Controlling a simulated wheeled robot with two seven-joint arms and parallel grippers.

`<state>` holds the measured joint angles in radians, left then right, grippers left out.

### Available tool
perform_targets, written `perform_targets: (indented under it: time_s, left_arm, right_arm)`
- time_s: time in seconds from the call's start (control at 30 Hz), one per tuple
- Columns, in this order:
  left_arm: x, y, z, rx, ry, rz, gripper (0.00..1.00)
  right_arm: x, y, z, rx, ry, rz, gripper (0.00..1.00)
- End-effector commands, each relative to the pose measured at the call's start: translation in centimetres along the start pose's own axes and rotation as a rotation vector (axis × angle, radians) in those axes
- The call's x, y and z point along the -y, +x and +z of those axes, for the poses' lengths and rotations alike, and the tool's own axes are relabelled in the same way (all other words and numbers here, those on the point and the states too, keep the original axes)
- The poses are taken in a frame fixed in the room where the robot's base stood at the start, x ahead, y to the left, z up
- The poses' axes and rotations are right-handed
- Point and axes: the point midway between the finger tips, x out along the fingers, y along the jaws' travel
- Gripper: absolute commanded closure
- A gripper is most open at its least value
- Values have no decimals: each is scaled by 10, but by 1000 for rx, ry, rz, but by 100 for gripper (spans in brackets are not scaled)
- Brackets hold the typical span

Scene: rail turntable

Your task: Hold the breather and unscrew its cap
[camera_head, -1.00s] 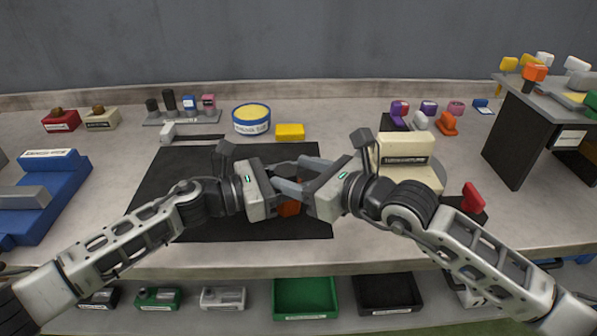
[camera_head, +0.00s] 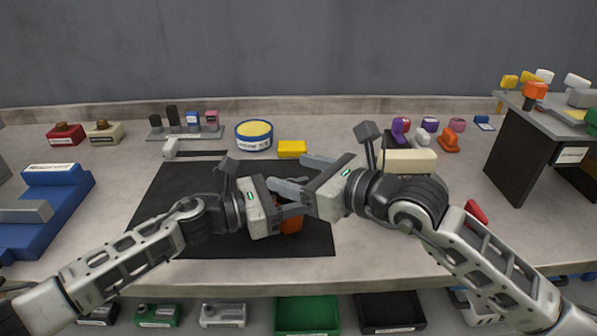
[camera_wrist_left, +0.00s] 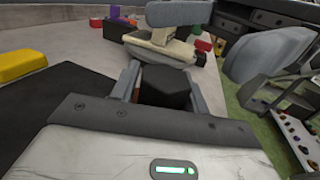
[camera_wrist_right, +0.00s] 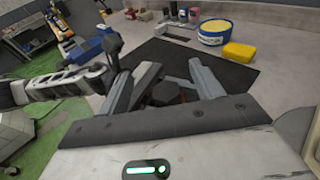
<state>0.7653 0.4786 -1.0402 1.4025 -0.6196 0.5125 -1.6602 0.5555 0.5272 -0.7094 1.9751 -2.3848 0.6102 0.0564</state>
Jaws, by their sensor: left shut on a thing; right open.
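The breather shows as an orange body (camera_head: 291,223) below the gripper fingers, over the black mat (camera_head: 180,215). Its dark cap (camera_wrist_right: 163,93) shows in the right wrist view, and a black part (camera_wrist_left: 165,86) sits between the fingers in the left wrist view. My left gripper (camera_head: 287,197) is shut on the breather; the contact is mostly hidden. My right gripper (camera_head: 298,174) is open, coming in from the right with its fingers spread near the cap. The right wrist view shows its fingers on either side of the cap, with contact unclear.
A yellow block (camera_head: 292,149) and a round yellow-topped tin (camera_head: 254,135) stand behind the mat. A cream block (camera_head: 408,160) stands close behind my right wrist. A blue fixture (camera_head: 45,210) is at left and a dark raised stand (camera_head: 520,150) at right.

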Motion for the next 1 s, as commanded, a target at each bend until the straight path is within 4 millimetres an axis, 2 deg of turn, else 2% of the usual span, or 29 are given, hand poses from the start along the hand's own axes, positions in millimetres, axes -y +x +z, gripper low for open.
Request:
perform_targets:
  time_s: [0.6,0.9,0.97,1.0]
  left_arm:
    - [0,0,2,2,1,-1,96]
    - [1,1,3,6,3,-4,96]
    - [1,1,3,6,3,-5,96]
    - [1,1,4,7,4,-6,96]
  right_arm:
    - [3,7,-38,-8,1,-2,35]
    - [2,8,-45,-21,-1,-2,35]
    - [3,8,-46,-22,-2,-2,51]
    - [3,8,-46,-22,-3,-3,62]
